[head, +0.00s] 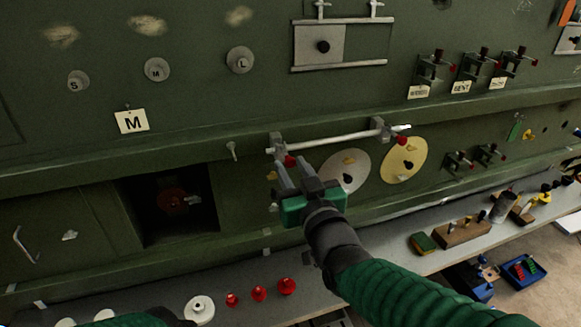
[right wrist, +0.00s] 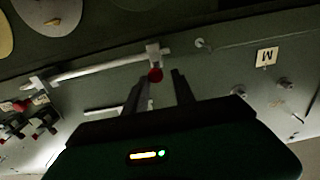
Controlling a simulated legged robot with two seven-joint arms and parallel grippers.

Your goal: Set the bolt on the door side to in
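A pale horizontal bar (head: 335,139) runs between two grey end blocks on the green panel. A red knob (head: 290,160) sits under its left end block, and another red knob (head: 401,141) under its right one. I cannot tell which end the task calls the door side, or whether either bolt is in. My right gripper (head: 295,173) is open and empty just below the left knob. In the right wrist view, that knob (right wrist: 155,76) appears between the two fingertips, with no clear contact. My left gripper is out of view; only a bit of green sleeve shows at the bottom left.
A dark recess (head: 165,215) with a red valve lies left of the gripper. Two round discs (head: 404,160) sit right of it. Below, a grey ledge (head: 365,262) carries red knobs (head: 259,293), a white disc (head: 199,309), a sponge (head: 423,243) and a wooden block (head: 463,232).

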